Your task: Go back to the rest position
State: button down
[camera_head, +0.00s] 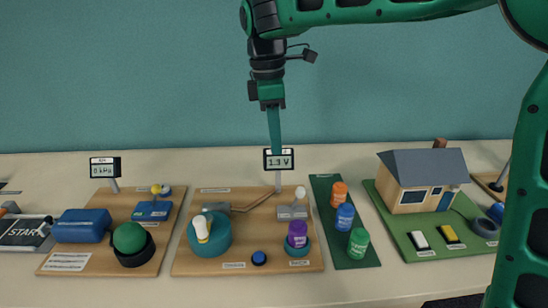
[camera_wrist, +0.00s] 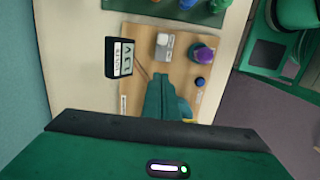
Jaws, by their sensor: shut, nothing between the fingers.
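My gripper (camera_head: 273,128) hangs pointing down above the back of the table, in front of the small display reading 1.3 V (camera_head: 279,160). Its green fingers are together with nothing between them. In the wrist view the shut fingers (camera_wrist: 166,95) reach out over the middle wooden board (camera_wrist: 142,47), and the display (camera_wrist: 119,58) shows beside them. In the head view that board (camera_head: 210,268) bears a teal round holder (camera_head: 209,238) with a white and yellow item in it, and a purple bottle (camera_head: 297,234) on a small teal base.
A green board (camera_head: 353,262) bears orange, blue and green bottles. A model house (camera_head: 424,180) stands at right. At left, another board (camera_head: 60,262) holds a blue cylinder (camera_head: 82,226) and a green ball (camera_head: 129,237). The air around my gripper looks clear.

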jog(key=shift+r, duration=0.65)
jog(key=shift+d, duration=0.1)
jog(key=s+d+f+m, duration=0.25)
jog(key=d+m, duration=0.25)
jog(key=d, duration=0.7)
jog(key=s+d+f+m, duration=0.1)
jog(key=s+d+m, duration=0.4)
jog(key=d, duration=0.8)
jog(key=s+d+f+m, duration=0.3)
jog(key=s+d+m, duration=0.1)
jog(key=s+m, duration=0.1)
jog(key=s+d+f+m, duration=0.4)
jog(key=s, duration=0.4)
jog(key=s+d+f+m+y, duration=0.1)
jog(key=s+d+f+m, duration=0.2)
jog(key=s, duration=0.4)
jog(key=d+m, duration=0.1)
jog(key=m, duration=0.1)
jog(key=shift+d+f+m, duration=0.2)
jog(key=shift+f+m, duration=0.1)
jog(key=shift+f, duration=0.05)
